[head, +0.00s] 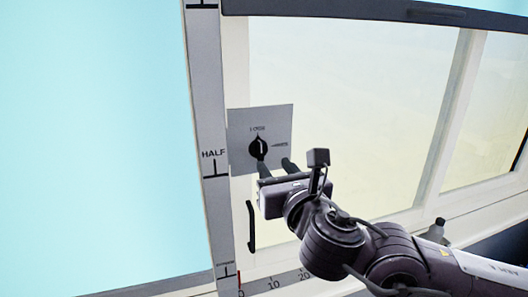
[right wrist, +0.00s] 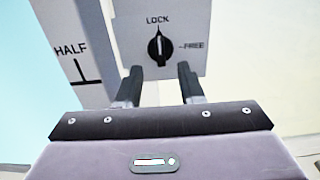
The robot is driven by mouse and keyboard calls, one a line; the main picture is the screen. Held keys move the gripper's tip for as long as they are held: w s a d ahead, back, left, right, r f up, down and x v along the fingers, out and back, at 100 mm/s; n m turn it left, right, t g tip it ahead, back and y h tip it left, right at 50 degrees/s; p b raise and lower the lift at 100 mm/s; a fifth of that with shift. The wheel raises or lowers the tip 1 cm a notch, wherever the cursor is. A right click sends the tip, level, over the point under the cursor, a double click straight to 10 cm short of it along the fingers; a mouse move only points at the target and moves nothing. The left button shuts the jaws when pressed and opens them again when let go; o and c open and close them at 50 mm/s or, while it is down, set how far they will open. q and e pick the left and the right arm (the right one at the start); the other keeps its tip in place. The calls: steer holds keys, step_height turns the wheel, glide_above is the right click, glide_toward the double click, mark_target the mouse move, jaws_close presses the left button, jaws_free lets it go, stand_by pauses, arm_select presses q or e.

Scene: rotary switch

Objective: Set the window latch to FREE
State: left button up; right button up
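The window latch is a black rotary knob (head: 258,148) on a grey plate (head: 280,120). In the right wrist view the knob (right wrist: 159,46) has a white pointer line directed up at the LOCK label (right wrist: 157,20). The FREE label (right wrist: 192,45) is to the right of the knob. My right gripper (head: 274,163) is open just below the knob. In the right wrist view its two fingers (right wrist: 158,72) are spread apart, one at each side below the knob, with nothing between them. My left gripper is not in view.
A grey vertical strip (head: 207,100) with a HALF mark stands left of the plate. A black handle (head: 251,226) is on the frame below the plate. A numbered scale (head: 275,283) runs along the bottom. Window glass (head: 350,110) lies to the right.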

mark_target(262, 149)
steer(key=p+x, duration=0.3)
steer(key=x, duration=0.4)
steer(key=shift+r, duration=0.1)
steer(key=shift+w+a, duration=0.1)
steer(key=shift+w, duration=0.25)
steer(key=shift+c, duration=0.2)
jaws_close()
